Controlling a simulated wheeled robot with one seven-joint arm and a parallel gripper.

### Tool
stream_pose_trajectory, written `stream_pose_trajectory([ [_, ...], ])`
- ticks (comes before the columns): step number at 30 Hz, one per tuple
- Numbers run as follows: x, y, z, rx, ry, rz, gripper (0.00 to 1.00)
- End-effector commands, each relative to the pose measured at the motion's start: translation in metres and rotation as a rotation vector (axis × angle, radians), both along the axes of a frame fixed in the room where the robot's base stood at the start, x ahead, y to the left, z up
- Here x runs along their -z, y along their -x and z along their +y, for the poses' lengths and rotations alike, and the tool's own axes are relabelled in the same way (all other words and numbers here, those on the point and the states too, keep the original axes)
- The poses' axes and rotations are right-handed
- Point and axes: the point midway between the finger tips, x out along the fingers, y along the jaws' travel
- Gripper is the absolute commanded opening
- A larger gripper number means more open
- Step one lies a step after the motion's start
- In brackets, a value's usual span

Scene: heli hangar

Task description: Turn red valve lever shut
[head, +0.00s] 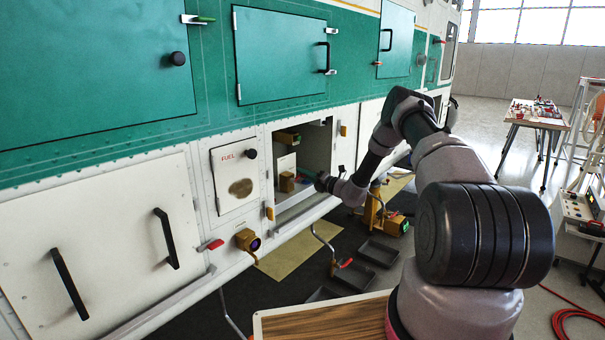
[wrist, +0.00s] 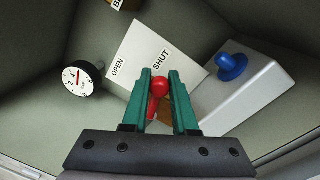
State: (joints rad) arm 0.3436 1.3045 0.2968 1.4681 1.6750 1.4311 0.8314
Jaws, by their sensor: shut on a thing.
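In the wrist view, the red knob of the valve lever (wrist: 160,85) sits between the green fingers of my gripper (wrist: 160,76), which is shut on it. A white plate (wrist: 133,52) behind it reads OPEN on its left and SHUT on its right; the knob is below the word SHUT. A brownish part (wrist: 184,100) shows beside the right finger. The fingers hide most of the lever's arm and the valve body. In the head view, my wrist reaches into the open compartment (head: 283,217) in the aircraft's side, and the fingertips are hard to make out.
In the wrist view, a round gauge (wrist: 82,79) is at left and a blue knob (wrist: 231,67) on a pale box (wrist: 233,103) at right, close to the fingers. In the head view, the FUEL door (head: 236,185) is beside the opening; a yellow stand (head: 373,208) is under my arm.

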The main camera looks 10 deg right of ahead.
Motion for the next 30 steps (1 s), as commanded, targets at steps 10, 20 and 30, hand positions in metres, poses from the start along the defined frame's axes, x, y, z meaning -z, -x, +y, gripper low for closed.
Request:
stream_pose_trajectory([
  [10, 0.014, -0.001, -0.003, 0.001, -0.188, 0.157, 0.0],
  [20, 0.019, -0.001, -0.003, 0.001, -0.268, 0.222, 0.0],
  [30, 0.02, -0.001, -0.003, 0.001, -0.278, 0.231, 0.0],
])
